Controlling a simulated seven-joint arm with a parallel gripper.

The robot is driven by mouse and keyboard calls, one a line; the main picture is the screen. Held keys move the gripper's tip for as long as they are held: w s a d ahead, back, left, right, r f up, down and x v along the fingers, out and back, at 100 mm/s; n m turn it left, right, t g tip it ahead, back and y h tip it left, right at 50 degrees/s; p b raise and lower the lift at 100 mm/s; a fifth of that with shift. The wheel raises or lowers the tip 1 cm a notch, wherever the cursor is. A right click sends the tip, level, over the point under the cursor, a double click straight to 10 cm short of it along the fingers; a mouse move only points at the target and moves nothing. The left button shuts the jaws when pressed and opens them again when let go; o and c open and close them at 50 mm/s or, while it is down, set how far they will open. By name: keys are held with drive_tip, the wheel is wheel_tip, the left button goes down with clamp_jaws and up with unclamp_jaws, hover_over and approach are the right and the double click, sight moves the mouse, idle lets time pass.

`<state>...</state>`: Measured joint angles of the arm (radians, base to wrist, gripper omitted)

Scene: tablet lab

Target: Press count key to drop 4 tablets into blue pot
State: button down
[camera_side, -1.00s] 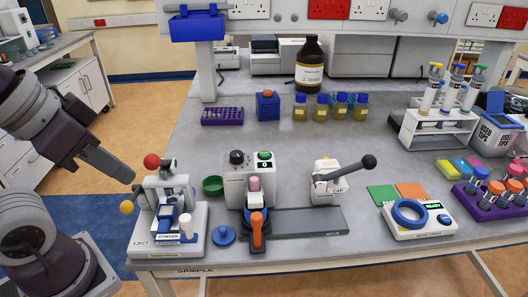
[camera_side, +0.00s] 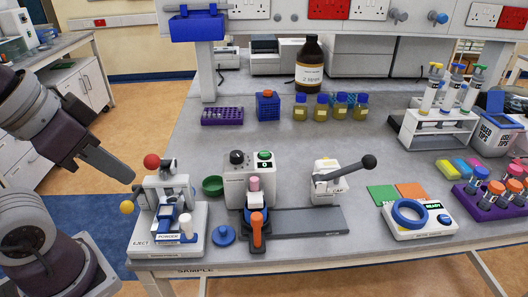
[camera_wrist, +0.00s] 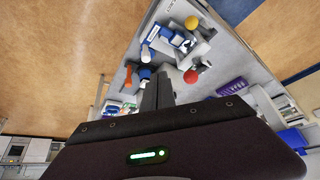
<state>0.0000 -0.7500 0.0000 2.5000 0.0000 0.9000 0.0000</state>
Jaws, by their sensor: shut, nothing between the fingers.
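The tablet counter (camera_side: 236,185) is a white box at the bench's front middle. Its top bears a dark knob, a green key (camera_side: 264,155) and a small display that appears to read 0. A pink cylinder (camera_side: 255,184) stands at its front. Below it is a blue part, perhaps the blue pot (camera_side: 257,206), behind an orange lever (camera_side: 257,232); its inside is hidden. My gripper (camera_side: 130,178) is shut and empty at the left, away from the counter. Its closed fingers (camera_wrist: 160,84) also show in the wrist view, pointing towards the bench's edge.
The powder press (camera_side: 168,220), with red and yellow balls, stands between my gripper and the counter. A blue lid (camera_side: 223,235) and a green bowl (camera_side: 212,186) lie beside the counter. The capping press (camera_side: 328,184) stands to its right. Bare bench (camera_side: 310,150) lies behind.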

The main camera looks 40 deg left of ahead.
idle(0.4)
drive_tip(key=n+t, duration=0.4)
drive_tip(key=n, duration=0.4)
hover_over(261, 155)
drive_tip(key=shift+r, duration=0.3)
drive_tip(key=shift+f, duration=4.4)
drive_tip(key=shift+f, duration=0.4)
